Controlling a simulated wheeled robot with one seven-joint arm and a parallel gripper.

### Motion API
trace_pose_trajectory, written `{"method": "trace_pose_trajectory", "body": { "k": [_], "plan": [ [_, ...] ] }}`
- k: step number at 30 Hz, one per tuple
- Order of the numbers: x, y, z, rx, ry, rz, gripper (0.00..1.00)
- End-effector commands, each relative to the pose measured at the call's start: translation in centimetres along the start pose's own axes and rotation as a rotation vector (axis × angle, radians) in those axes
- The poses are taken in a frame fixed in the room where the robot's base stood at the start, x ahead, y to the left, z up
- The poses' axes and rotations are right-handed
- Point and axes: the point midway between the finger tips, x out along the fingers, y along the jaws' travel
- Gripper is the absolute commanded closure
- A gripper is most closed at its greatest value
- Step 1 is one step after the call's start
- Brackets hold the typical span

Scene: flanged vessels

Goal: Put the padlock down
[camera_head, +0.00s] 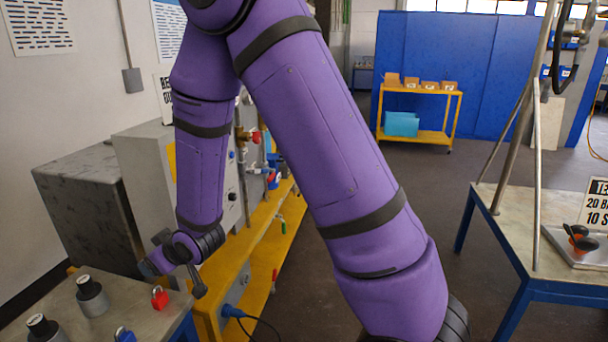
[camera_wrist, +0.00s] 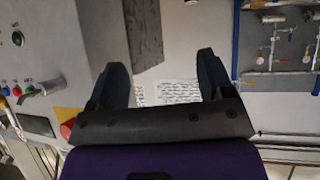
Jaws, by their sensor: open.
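A red padlock (camera_head: 159,297) stands on the grey top of the bench (camera_head: 150,318) at the lower left of the head view. A blue padlock (camera_head: 125,335) is nearer, cut by the bottom edge of that view. My gripper (camera_head: 172,258) is above and behind the red padlock in the picture, apart from it. In the wrist view my gripper (camera_wrist: 161,72) has its two dark fingers spread wide with nothing held between them. No padlock shows in the wrist view.
Dark-capped grey cylinders (camera_head: 91,296) stand left of the red padlock. A grey cabinet (camera_head: 150,165) and a yellow rig with valves (camera_head: 262,235) are behind. A blue-framed table (camera_head: 510,240) is at right. The floor between is clear.

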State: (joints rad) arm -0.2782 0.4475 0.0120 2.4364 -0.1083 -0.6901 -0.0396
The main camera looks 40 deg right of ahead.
Motion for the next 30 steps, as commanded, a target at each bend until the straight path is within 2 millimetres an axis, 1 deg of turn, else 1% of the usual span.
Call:
{"method": "trace_pose_trajectory", "body": {
  "k": [1, 5, 6, 11, 15, 19, 23, 24, 26, 27, 29, 30],
  "plan": [
    [-1.5, 0.9, -1.3, 0.009, -0.010, 0.018, 0.26],
    [-5.2, 2.7, -3.3, 0.034, -0.062, 0.055, 0.26],
    [-6.4, 3.2, -3.8, 0.042, -0.078, 0.066, 0.26],
    [-11.6, 4.9, -5.3, 0.081, -0.142, 0.107, 0.26],
    [-16.4, 6.0, -6.0, 0.119, -0.198, 0.139, 0.26],
    [-21.1, 6.6, -6.2, 0.158, -0.248, 0.165, 0.26],
    [-25.8, 6.8, -5.9, 0.198, -0.298, 0.187, 0.26],
    [-27.3, 6.8, -5.7, 0.211, -0.314, 0.193, 0.26],
    [-29.5, 6.7, -5.3, 0.230, -0.336, 0.202, 0.26],
    [-30.9, 6.6, -5.0, 0.243, -0.351, 0.207, 0.26],
    [-33.1, 6.3, -4.5, 0.264, -0.372, 0.213, 0.26],
    [-34.5, 6.1, -4.1, 0.278, -0.387, 0.217, 0.26]
  ]
}}
